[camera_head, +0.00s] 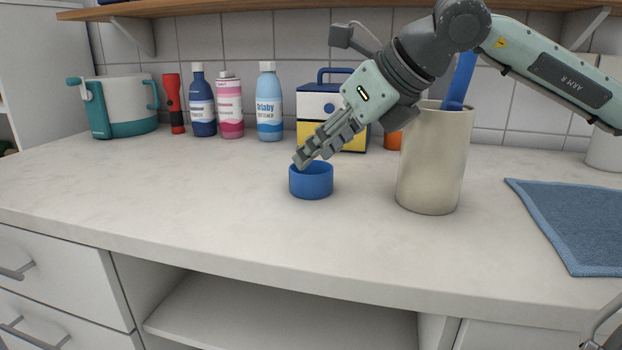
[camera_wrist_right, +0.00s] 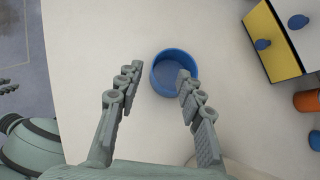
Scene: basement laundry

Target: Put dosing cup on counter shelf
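The dosing cup (camera_head: 311,182) is a small blue round cup standing upright on the pale counter. My right gripper (camera_head: 302,160) is above it, reaching down from the right. In the right wrist view, my right gripper (camera_wrist_right: 159,73) is open, and the empty-looking cup (camera_wrist_right: 174,84) is at its fingertips. One finger overlaps the cup's rim in the picture; contact cannot be told. Under the countertop is an open white shelf (camera_head: 270,318), bare where visible. Grey finger-like parts at the wrist view's left edge may be my left gripper (camera_wrist_right: 6,86); their state is unclear.
A beige canister (camera_head: 430,165) with a blue utensil stands right of the cup. A blue cloth (camera_head: 580,220) lies farther right. Bottles (camera_head: 269,105), a red flashlight (camera_head: 173,105) and a yellow-blue box (camera_head: 322,108) line the back. The counter left of the cup is clear.

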